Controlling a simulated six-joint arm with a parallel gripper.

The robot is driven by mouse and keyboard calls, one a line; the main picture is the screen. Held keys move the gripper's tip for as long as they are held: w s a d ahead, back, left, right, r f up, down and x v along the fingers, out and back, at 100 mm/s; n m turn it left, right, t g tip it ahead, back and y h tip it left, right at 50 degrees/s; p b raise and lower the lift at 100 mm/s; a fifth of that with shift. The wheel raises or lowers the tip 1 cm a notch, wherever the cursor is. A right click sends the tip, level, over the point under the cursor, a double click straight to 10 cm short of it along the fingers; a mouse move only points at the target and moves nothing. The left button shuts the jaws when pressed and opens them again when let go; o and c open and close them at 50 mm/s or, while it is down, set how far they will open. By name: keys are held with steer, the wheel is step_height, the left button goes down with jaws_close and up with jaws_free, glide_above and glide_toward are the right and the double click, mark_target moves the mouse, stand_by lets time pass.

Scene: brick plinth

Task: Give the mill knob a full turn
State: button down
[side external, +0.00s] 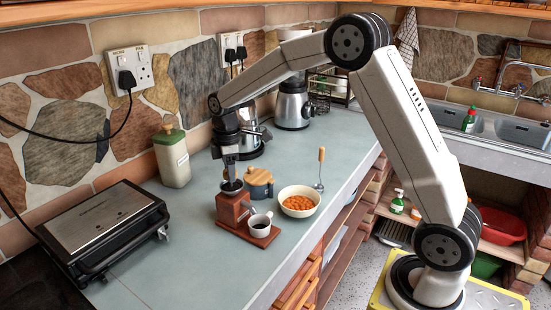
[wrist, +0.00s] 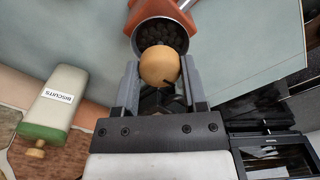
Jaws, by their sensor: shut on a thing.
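The mill (side external: 231,208) is a red-brown wooden box on the grey counter with a dark metal hopper on top. In the wrist view its orange-brown body (wrist: 162,9) and round hopper (wrist: 160,32), with dark beans inside, lie beyond my fingers. The mill knob (wrist: 159,66) is a round, light-wood ball with a small dark mark. My gripper (wrist: 159,82) has a finger on either side of the knob and is shut on it. In the side view my gripper (side external: 231,175) points down just over the hopper, and the knob is hidden there.
A small cup (side external: 261,223) stands on the mill's wooden base. A bowl of orange food (side external: 299,202) and a wood-lidded pot (side external: 259,181) are close by. A biscuits canister (side external: 174,160) and black grill (side external: 103,228) stand left.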

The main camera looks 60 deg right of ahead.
steer(key=m, duration=0.3)
steer(key=shift+m, duration=2.2)
steer(key=shift+c, duration=0.7)
jaws_free()
steer(key=shift+r, duration=3.95)
